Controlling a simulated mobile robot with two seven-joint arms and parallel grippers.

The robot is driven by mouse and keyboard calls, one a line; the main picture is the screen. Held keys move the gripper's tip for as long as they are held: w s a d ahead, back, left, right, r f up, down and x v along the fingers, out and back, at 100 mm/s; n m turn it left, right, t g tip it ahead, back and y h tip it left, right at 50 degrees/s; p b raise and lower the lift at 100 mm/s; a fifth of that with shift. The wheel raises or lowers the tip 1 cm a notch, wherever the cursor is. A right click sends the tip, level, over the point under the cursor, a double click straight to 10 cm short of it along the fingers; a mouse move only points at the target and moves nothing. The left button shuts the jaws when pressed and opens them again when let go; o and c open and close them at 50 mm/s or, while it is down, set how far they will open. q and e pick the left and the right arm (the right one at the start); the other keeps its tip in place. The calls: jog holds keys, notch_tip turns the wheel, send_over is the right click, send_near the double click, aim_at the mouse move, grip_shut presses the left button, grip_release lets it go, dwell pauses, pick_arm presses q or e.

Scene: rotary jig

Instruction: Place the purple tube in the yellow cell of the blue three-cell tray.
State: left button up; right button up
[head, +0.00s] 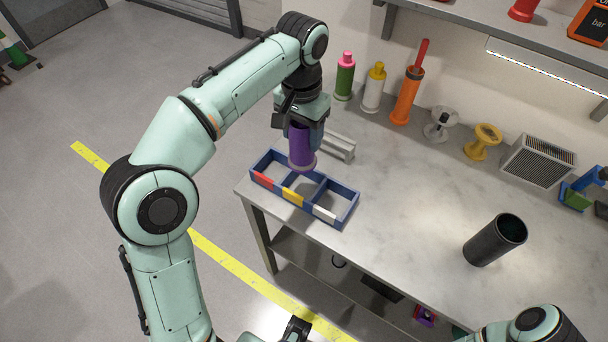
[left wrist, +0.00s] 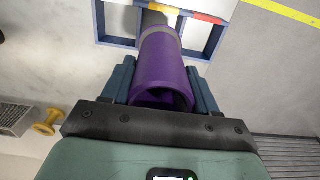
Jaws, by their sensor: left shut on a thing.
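My left gripper (head: 304,127) is shut on the purple tube (head: 301,147) and holds it roughly upright above the tray. The tube has a wider rim at its lower end. The blue three-cell tray (head: 333,222) lies near the table's left corner. Its front wall carries a red, a yellow and a white label; the yellow cell (head: 293,197) is the middle one. In the head view the tube covers part of the tray's back. In the left wrist view the tube (left wrist: 162,70) sits between the fingers, with the tray (left wrist: 213,42) beyond it.
A light grey slotted block (head: 338,146) stands behind the tray. Green, white and orange cylinders (head: 406,98) line the wall, with metal and yellow spools (head: 484,142) farther right. A black cylinder (head: 494,240) stands at the right. The table's middle is clear.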

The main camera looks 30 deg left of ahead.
aim_at(302, 157)
pick_arm(q)
notch_tip(302, 157, down, 8)
jog(key=shift+w+f+b, duration=0.1)
jog(key=shift+b, duration=0.8)
jog(key=shift+f+b, duration=0.5)
jog(key=shift+f, duration=2)
jog(key=shift+f, duration=0.15)
jog(key=o, duration=1.3)
jog(key=shift+c, duration=0.2)
notch_tip(302, 157, up, 12)
jog(key=p, duration=0.3)
jog(key=shift+r, duration=0.2)
